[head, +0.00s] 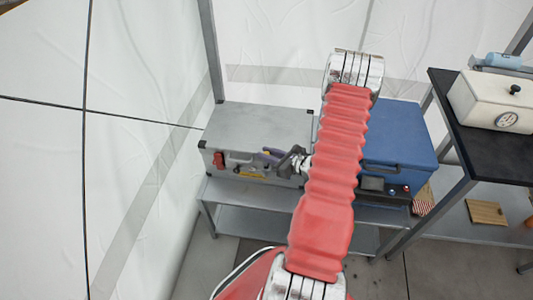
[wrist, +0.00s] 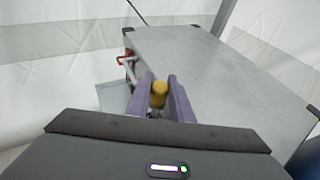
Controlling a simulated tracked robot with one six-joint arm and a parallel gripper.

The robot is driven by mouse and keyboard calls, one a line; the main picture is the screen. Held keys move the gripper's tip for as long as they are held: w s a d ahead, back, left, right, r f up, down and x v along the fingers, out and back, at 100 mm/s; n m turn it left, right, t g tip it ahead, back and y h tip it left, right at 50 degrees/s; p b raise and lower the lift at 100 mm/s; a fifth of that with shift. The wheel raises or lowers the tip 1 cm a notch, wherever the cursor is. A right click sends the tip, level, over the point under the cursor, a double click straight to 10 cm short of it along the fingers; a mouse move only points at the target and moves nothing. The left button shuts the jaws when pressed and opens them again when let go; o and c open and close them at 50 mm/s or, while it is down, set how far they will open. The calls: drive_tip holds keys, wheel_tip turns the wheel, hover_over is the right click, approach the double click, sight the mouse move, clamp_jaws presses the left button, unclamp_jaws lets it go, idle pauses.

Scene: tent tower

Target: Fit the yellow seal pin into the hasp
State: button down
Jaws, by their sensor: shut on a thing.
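My gripper (wrist: 160,90) has two purple fingers shut on the yellow seal pin (wrist: 159,93), whose rounded end shows between the fingertips in the wrist view. In the head view my gripper (head: 268,155) is in front of the grey metal case (head: 255,122), near its front face. I cannot make out the pin in the head view. The case front carries a red part (head: 218,159) at its left and a light handle (head: 238,159) beside it. I cannot clearly pick out the hasp; whether the pin touches it cannot be told.
The case stands on a grey metal shelf (head: 255,216). A blue box (head: 398,138) stands to its right, partly behind my arm. A dark table (head: 480,145) at the right holds a cream box with a dial (head: 492,100). White tent walls are behind and left.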

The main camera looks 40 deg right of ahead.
drive_tip(key=shift+f, duration=0.55)
drive_tip(key=c, duration=1.5)
unclamp_jaws()
drive_tip(key=shift+s, duration=0.15)
drive_tip(key=v, duration=1.3)
drive_tip(key=shift+s+r, duration=0.1)
drive_tip(key=shift+s, duration=0.15)
